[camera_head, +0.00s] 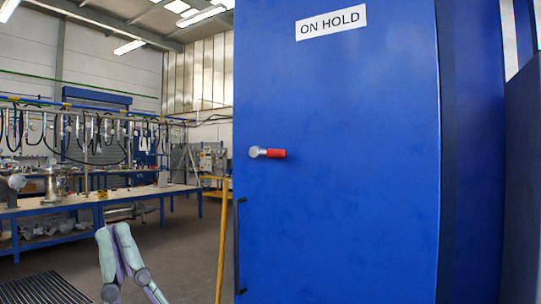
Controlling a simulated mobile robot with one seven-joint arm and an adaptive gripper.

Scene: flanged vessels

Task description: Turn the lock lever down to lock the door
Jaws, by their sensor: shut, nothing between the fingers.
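The blue door (340,220) fills the middle of the view and looks shut. The lock lever (276,153) sits near the door's left edge at mid-height. It has a round grey hub on the left and a red grip that points right, about level. A white "ON HOLD" sign (331,22) is on the door above it. Pale green and purple links of my arm show at the lower left, apart from the door and the lever. My gripper itself is not visible.
A long black pull handle (240,245) runs down the door's lower left edge. A yellow post (222,240) stands just left of the door. A workbench (90,200) with equipment stands farther left. Nothing stands in front of the lever in this view.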

